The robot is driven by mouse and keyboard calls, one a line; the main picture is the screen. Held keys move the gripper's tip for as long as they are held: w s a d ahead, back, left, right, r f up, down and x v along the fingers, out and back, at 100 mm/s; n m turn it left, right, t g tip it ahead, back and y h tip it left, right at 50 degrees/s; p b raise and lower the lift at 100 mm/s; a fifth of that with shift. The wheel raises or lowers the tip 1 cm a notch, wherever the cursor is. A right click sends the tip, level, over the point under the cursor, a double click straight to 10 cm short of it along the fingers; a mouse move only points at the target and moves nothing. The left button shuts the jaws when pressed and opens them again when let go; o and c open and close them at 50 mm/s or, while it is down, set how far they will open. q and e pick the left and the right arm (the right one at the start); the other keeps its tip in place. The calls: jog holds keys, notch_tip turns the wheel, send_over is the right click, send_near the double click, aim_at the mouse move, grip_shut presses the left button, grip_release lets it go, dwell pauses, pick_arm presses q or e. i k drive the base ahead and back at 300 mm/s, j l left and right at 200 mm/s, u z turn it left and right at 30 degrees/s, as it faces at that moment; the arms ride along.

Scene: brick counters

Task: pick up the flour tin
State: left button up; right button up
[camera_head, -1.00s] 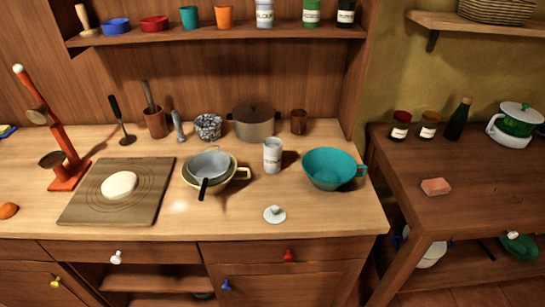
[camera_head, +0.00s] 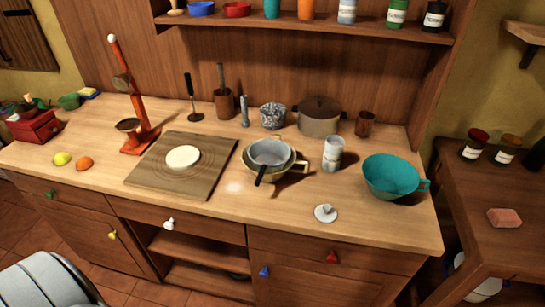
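A pale grey-white tin (camera_head: 333,154) with a small label stands upright on the wooden counter, between the nested bowls and the teal colander. A similar pale tin (camera_head: 347,11) with a label stands on the upper shelf, cut by the top edge of the picture. The labels are too small to read surely now; the shelf one looked like "FLOUR" in the earlier frame. A white round lid with a knob (camera_head: 325,213) lies near the counter's front edge. Neither of my grippers is in view.
The teal colander (camera_head: 391,177) is right of the counter tin. Nested bowls with a dark handle (camera_head: 271,158) are left of it, a lidded pot (camera_head: 319,117) behind it. The board (camera_head: 150,178) bears dough. A pale grey rounded thing (camera_head: 40,282) fills the lower left corner.

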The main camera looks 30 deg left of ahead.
aim_at(334, 148)
jog(key=i+l+u, duration=0.15)
jog(key=l+u, duration=0.2)
jog(key=i+l+u, duration=0.1)
jog(key=l+u, duration=0.5)
jog(key=u, duration=0.15)
jog(key=i+l, duration=0.05)
